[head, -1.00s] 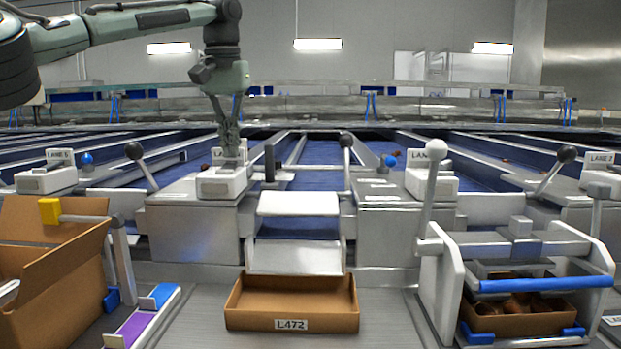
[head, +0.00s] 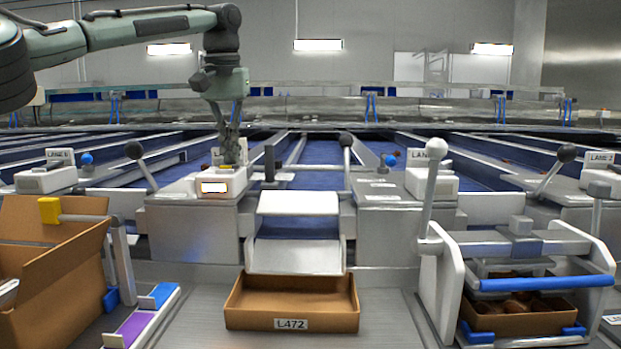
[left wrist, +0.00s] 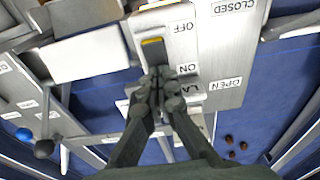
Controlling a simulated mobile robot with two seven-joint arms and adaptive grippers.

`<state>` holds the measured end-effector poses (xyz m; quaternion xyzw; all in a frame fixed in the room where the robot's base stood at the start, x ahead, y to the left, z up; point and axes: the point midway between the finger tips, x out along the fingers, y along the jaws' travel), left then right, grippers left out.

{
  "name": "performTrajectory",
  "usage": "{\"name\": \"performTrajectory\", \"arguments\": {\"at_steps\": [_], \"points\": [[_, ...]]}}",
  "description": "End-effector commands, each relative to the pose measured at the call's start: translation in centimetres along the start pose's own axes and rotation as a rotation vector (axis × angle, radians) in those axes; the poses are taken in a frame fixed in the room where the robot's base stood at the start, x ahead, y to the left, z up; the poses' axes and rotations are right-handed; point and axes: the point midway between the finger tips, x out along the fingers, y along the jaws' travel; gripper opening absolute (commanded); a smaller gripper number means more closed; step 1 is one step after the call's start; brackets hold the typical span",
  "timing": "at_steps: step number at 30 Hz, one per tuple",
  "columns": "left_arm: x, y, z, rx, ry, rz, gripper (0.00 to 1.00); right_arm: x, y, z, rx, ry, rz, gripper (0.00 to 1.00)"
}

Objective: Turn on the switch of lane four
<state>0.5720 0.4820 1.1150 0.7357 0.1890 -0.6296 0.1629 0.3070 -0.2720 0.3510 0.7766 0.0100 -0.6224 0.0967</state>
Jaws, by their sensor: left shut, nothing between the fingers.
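The white switch box (head: 221,184) stands on the grey housing left of the middle chute, and its front panel is lit. In the left wrist view its dark rocker switch (left wrist: 153,55) lies between the marks OFF and ON, with a yellow stripe showing at its OFF end. My left gripper (head: 229,158) is shut and empty, pointing down over the box. In the left wrist view its fingertips (left wrist: 160,78) are at the ON end of the rocker; I cannot tell whether they touch. The gripper hides most of this box's lane sign. My right gripper is out of view.
Black-knobbed levers (head: 134,150) stand beside the housings. A white-knobbed lever (head: 436,150) rises from the press frame at the right. An open carton marked L472 (head: 291,324) sits below the chute. Similar boxes stand at LANE 6 (head: 46,180) and LANE 2 (head: 598,177).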

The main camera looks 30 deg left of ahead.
Motion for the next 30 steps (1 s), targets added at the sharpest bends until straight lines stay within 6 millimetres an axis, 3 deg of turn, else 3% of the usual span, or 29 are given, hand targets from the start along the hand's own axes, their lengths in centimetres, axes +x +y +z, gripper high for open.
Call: {"name": "performTrajectory", "arguments": {"at_steps": [11,30], "points": [[-2.5,0.0,-0.3,0.001,-0.005,-0.002,0.00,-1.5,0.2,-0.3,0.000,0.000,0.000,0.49],[-6.7,0.0,-1.0,0.001,-0.005,-0.002,0.00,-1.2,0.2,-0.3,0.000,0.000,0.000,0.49]]}}
